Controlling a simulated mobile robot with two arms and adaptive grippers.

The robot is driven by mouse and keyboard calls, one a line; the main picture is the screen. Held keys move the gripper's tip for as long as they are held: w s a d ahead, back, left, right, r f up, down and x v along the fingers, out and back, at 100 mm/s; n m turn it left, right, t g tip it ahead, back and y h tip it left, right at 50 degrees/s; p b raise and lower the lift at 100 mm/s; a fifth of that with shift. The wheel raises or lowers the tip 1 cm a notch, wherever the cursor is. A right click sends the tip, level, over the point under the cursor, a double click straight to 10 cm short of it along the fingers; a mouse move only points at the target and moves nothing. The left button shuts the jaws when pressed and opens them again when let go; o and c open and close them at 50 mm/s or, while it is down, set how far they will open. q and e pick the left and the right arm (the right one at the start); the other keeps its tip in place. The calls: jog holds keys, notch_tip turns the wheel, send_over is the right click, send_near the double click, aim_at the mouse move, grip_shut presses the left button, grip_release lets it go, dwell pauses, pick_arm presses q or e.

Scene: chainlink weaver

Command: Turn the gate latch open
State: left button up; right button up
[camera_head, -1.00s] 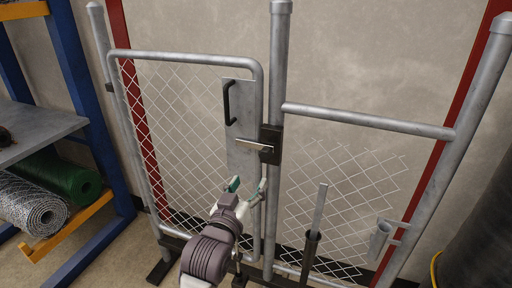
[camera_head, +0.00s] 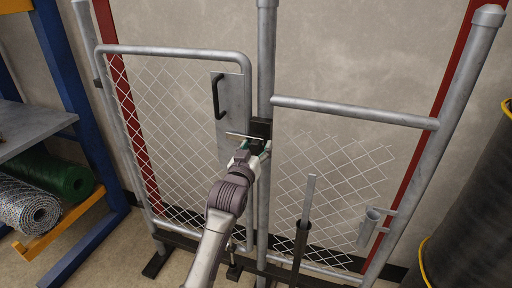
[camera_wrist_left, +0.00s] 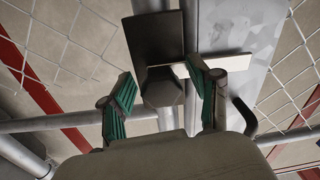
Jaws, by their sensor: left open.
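The gate latch has a dark housing (camera_head: 261,127) on the middle post and a thin silver lever (camera_head: 242,136) lying about level, pointing left across the gate's metal plate. My left gripper (camera_head: 255,148) is open just below the latch. In the left wrist view, the latch's dark hub (camera_wrist_left: 162,92) shows between the green-padded fingers of the left gripper (camera_wrist_left: 163,88). The pale lever (camera_wrist_left: 235,63) runs from the hub to the right, past the right-hand finger. I cannot tell whether that finger touches it. My right gripper is not in view.
The mesh gate (camera_head: 165,53) stands in line with the fence, with a black pull handle (camera_head: 216,96) on its plate. An upright bar (camera_head: 308,200) stands right of the post. A blue rack (camera_head: 72,90) with mesh rolls is at left, a dark cylinder (camera_head: 475,200) at right.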

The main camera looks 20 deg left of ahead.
pick_arm(q)
jog(key=c, duration=0.4)
grip_shut()
